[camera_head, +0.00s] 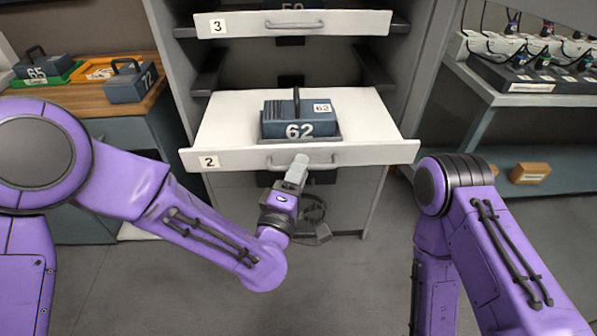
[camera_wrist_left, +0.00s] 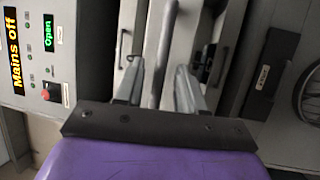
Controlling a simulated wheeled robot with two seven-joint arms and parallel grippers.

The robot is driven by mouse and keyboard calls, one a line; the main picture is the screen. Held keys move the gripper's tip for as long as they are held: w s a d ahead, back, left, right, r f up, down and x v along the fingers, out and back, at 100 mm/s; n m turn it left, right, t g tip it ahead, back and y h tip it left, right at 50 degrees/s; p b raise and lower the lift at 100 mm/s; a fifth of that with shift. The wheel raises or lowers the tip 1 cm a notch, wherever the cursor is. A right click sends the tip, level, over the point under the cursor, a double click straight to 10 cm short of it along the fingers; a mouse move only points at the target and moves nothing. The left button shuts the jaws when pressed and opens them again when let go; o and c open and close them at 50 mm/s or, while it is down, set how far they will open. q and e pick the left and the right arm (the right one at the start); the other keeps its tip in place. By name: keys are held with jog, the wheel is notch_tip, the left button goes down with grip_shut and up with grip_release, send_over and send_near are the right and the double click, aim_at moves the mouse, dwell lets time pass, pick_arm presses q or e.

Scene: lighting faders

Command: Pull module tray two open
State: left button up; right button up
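Module tray two (camera_head: 220,130) is a white tray marked 2. It stands pulled out of the grey cabinet, with a blue-grey module 62 (camera_head: 286,123) on it. Its bar handle (camera_head: 322,163) is on the front panel. My left gripper (camera_head: 299,163) is at this handle, near its middle. In the left wrist view, the handle bar (camera_wrist_left: 168,35) runs between the two fingers (camera_wrist_left: 160,84). The fingers are apart, with gaps beside the bar. My right arm shows at the right, but its gripper is out of view.
Tray three (camera_head: 340,22) is above, its front panel level with the cabinet's upper opening. A wooden bench (camera_head: 95,95) with modules 65 and 72 is at the left. A shelf (camera_head: 530,100) with cabled gear is at the right. The floor before the cabinet is clear.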

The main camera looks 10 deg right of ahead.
pick_arm(q)
jog(key=b+v, duration=0.2)
jog(key=v, duration=0.8)
jog(key=shift+s, duration=0.25)
jog(key=shift+a, duration=0.15)
